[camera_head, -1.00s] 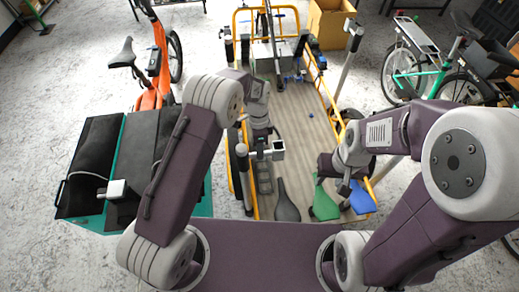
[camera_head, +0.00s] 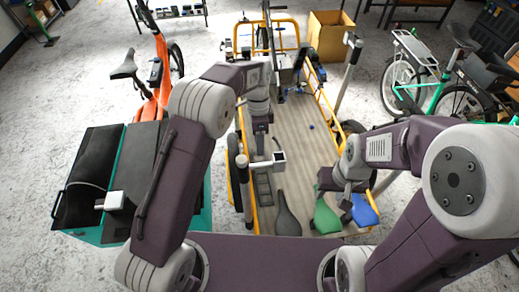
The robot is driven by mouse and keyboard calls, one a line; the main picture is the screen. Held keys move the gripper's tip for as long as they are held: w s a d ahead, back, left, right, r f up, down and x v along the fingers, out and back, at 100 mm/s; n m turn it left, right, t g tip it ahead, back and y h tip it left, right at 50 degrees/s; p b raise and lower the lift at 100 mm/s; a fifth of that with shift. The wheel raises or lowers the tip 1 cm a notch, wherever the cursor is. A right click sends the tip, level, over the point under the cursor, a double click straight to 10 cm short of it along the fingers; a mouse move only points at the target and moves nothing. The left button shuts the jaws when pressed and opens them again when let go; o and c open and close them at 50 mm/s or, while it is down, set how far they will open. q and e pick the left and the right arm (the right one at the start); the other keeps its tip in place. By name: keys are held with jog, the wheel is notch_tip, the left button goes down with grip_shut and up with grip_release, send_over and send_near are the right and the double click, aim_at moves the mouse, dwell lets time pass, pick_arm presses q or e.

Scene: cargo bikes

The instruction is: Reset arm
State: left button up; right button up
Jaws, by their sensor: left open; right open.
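My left arm reaches up from the bottom left and bends over the left edge of the cargo bike's flat bed. My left gripper (camera_head: 262,148) points down over the bed's left side and is open, with nothing visible in it. My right arm comes from the right. My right gripper (camera_head: 340,196) is open, low over the bed's near right end, close to a green saddle (camera_head: 326,217) and a blue saddle (camera_head: 363,211). Whether it touches either saddle I cannot tell.
The cargo bike bed (camera_head: 300,140) has a yellow frame and a clear middle. A dark grey saddle (camera_head: 286,216) lies at its near end. A black cargo box (camera_head: 95,165) stands left, a cardboard box (camera_head: 330,35) behind, and a green bike (camera_head: 425,85) right.

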dwell(0.4)
pick_arm(q)
jog(key=s+a+r+n+t, duration=0.2)
jog(key=s+a+r+n, duration=0.15)
jog(key=a+r, duration=0.5)
jog(key=s+a+f+n, duration=0.3)
jog(key=s+n, duration=0.3)
jog(key=s, duration=0.1)
jog(key=s+a+f+n+t, duration=0.1)
jog(key=s+a+f+n, duration=0.2)
jog(key=s+n, duration=0.4)
jog(key=shift+a+f, duration=0.15)
jog(key=shift+f, duration=0.5)
jog(key=shift+s, duration=0.1)
